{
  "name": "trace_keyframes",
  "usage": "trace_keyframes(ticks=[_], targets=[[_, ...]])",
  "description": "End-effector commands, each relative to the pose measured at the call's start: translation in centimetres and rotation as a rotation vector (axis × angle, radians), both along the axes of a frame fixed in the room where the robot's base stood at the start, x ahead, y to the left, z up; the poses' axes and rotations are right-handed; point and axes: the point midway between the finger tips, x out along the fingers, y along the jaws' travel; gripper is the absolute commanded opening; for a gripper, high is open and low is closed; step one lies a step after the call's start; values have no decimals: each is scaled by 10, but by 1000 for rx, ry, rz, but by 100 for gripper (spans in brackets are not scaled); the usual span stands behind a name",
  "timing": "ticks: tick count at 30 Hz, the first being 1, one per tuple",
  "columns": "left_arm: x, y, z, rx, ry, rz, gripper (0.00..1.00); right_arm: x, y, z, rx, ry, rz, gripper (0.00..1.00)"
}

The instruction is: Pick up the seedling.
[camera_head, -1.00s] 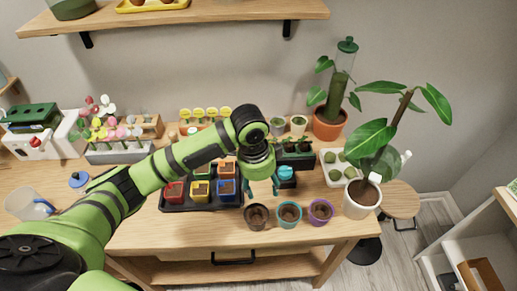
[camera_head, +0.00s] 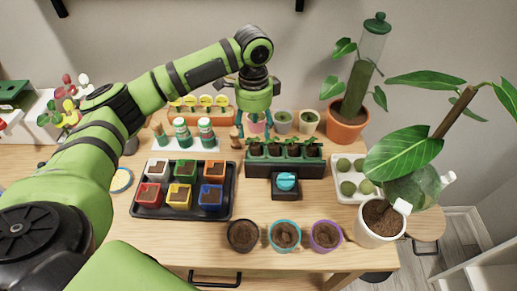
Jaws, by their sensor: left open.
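Several small green seedlings (camera_head: 292,147) stand in a row in a dark green tray (camera_head: 300,168) in the middle of the table. I cannot tell which one the task means. My left gripper (camera_head: 254,132) is open and points down. It is just above and behind the left end of the tray, apart from the seedlings as far as I can see. Nothing shows between its fingers except things behind them. My right gripper is not in view.
Pots of soil (camera_head: 285,235) line the front edge. A large potted plant (camera_head: 380,222) stands right, beside a white tray of round plants (camera_head: 346,187).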

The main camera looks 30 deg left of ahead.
Motion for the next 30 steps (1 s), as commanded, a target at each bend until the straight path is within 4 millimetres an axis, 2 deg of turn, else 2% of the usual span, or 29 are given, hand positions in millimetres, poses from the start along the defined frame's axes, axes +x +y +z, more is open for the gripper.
trace_keyframes(ticks=[1,5,8,13,16,22,24,26,27,30], targets=[[-1,0,-4,1,4,1,59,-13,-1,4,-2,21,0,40],[-1,0,-17,1,5,0,59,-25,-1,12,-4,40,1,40],[-2,-1,-31,2,5,0,59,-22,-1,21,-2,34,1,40],[-1,-1,-55,1,2,0,59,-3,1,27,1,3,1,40],[-1,-1,-61,0,1,0,59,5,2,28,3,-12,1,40],[-1,-2,-62,0,0,-1,59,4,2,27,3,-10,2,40],[-1,-2,-62,0,0,-1,37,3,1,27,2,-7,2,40],[-1,-2,-62,0,0,-1,23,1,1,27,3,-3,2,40],[-1,-2,-62,0,0,-1,18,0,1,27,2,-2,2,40],[-1,-2,-62,0,0,-1,18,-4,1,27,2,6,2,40]])
